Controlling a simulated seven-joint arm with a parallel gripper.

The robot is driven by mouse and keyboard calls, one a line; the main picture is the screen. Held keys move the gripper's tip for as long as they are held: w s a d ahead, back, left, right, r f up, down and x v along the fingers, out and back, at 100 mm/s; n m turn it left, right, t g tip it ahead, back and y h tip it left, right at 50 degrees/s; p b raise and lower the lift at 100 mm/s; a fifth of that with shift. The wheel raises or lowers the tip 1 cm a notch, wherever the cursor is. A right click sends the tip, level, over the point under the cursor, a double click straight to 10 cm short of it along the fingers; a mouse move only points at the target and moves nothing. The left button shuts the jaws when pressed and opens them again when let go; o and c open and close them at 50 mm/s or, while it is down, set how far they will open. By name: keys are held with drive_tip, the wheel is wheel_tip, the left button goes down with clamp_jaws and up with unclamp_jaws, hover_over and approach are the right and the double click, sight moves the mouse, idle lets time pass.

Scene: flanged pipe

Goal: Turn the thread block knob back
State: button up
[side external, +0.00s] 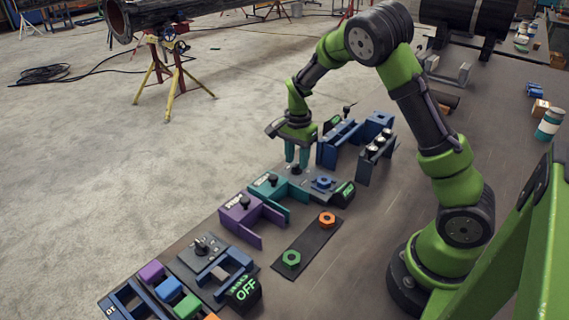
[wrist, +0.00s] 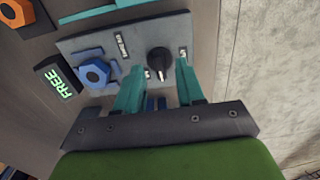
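The thread block is a grey plate (wrist: 95,50) with a blue hex nut (wrist: 95,73), small dark labels and a black knob (wrist: 158,58). The knob's light pointer mark faces down toward my gripper in the wrist view. A display reading FREE in green (wrist: 59,83) sits beside the plate. My gripper (wrist: 158,78) is open, with one teal finger on each side of the knob's lower part; whether they touch it I cannot tell. In the side external view my gripper (side external: 297,157) points down over the block, whose blue nut (side external: 323,183) and FREE display (side external: 344,194) show.
A teal fixture (side external: 268,187) and a purple fixture (side external: 240,212) stand nearby. A dark strip (side external: 308,246) holds a green nut (side external: 291,260) and an orange nut (side external: 327,220). Blue fixtures (side external: 340,140) stand behind my gripper.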

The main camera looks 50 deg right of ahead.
drive_tip(key=shift+f, duration=0.65)
clamp_jaws()
drive_tip(key=shift+n, duration=0.3)
drive_tip(key=n, duration=0.4)
drive_tip(key=shift+n, duration=2.6)
drive_tip(key=shift+r, duration=0.1)
